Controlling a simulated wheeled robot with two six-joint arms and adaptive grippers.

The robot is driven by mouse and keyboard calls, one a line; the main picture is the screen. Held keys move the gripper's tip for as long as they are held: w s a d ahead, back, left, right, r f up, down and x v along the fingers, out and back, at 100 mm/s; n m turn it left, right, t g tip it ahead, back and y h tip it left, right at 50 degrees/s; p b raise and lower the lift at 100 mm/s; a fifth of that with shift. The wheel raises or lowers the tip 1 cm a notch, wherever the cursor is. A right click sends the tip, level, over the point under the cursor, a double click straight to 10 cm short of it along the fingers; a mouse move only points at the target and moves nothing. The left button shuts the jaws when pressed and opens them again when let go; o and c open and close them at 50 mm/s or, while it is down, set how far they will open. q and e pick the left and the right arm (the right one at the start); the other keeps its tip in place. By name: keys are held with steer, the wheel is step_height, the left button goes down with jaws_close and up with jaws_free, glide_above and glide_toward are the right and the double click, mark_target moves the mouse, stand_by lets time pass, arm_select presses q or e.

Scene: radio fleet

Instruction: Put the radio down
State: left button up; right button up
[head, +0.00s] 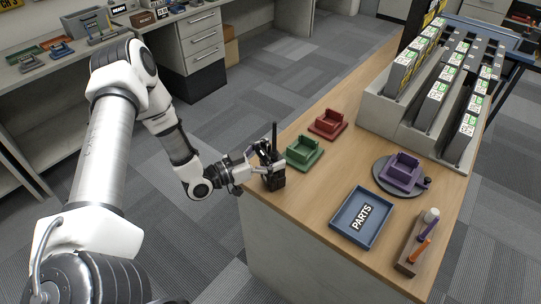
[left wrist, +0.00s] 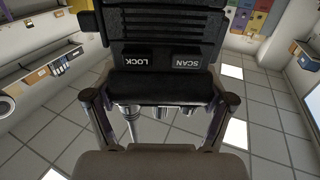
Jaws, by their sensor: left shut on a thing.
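The black radio (head: 275,180) is upright with its antenna up, at the near left edge of the wooden table (head: 310,205). I cannot tell whether its base touches the tabletop. My left gripper (head: 264,162) is shut on it from the left. In the left wrist view the radio (left wrist: 165,45) fills the upper middle, with LOCK and SCAN keys showing, between the fingers of the left gripper (left wrist: 160,97). My right gripper is not in view.
Green (head: 304,152), red (head: 328,123) and purple (head: 402,171) cradles are empty. A blue PARTS tray (head: 375,235) and a wooden pen holder (head: 407,256) stand nearer. A rack (head: 392,108) of dark units with white-green labels stands behind. Bare wood lies between radio and tray.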

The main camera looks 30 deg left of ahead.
arm_select(q)
steer(key=shift+f, duration=0.3)
steer(key=o, duration=1.7)
steer(key=p+v, duration=0.3)
steer(key=v, duration=0.9)
steer(key=d+f+n+g+y, duration=0.2)
steer(key=d+f+n+g, duration=0.1)
steer(key=d+f+g, duration=0.65)
steer(key=s+d+f+n+g+y, duration=0.1)
steer(key=s+f+g+y, duration=0.1)
steer(key=s, duration=0.3)
steer(key=s+d+f+n+g+y, duration=0.1)
steer(key=s+d+f+g+y, duration=0.1)
steer(key=s, duration=0.4)
steer(key=s+d+f+g+y, duration=0.1)
steer(key=s+f+g+y, duration=0.1)
steer(key=s, duration=0.4)
steer(key=shift+s+d+f+n+g, duration=0.15)
steer(key=shift+s+d+n+g, duration=0.1)
steer(key=shift+n, duration=0.15)
